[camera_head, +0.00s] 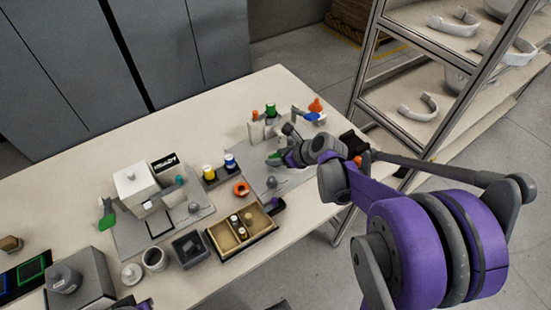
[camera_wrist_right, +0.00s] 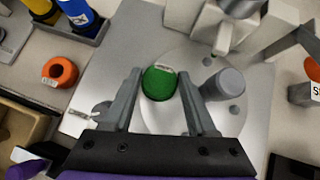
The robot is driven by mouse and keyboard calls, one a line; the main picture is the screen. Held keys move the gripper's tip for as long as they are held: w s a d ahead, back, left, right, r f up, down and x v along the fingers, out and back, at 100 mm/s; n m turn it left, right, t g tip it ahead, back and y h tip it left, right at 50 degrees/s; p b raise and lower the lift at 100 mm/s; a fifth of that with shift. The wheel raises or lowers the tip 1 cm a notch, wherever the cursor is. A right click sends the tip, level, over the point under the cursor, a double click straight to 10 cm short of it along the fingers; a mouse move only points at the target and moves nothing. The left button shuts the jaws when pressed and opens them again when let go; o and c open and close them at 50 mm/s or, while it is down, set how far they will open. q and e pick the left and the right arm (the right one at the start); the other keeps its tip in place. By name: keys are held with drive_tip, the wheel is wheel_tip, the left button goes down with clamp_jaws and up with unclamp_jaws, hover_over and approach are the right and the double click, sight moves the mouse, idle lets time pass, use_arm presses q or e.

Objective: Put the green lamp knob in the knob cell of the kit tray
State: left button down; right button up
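The green lamp knob (camera_wrist_right: 158,84) stands on a round light plate in the right wrist view, with a small label at its far edge. My right gripper (camera_wrist_right: 158,74) is open, one finger on each side of the knob; I cannot tell whether either touches it. In the head view the knob (camera_head: 273,160) shows as a small green patch beside my right gripper (camera_head: 281,156). The wooden compartment tray (camera_head: 213,238), seemingly the kit tray, lies nearer, with small white-topped items inside. Its edge shows in the right wrist view (camera_wrist_right: 22,112). My left gripper is not clearly visible.
A grey cylinder (camera_wrist_right: 222,84) stands close right of the knob. An orange ring (camera_head: 241,188) lies between the rack of yellow and blue bottles (camera_head: 216,180) and the tray. A dark open bin (camera_head: 190,248) and a cup (camera_head: 154,259) stand left of the tray.

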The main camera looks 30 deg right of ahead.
clamp_jaws()
drive_tip(key=shift+r, duration=0.15)
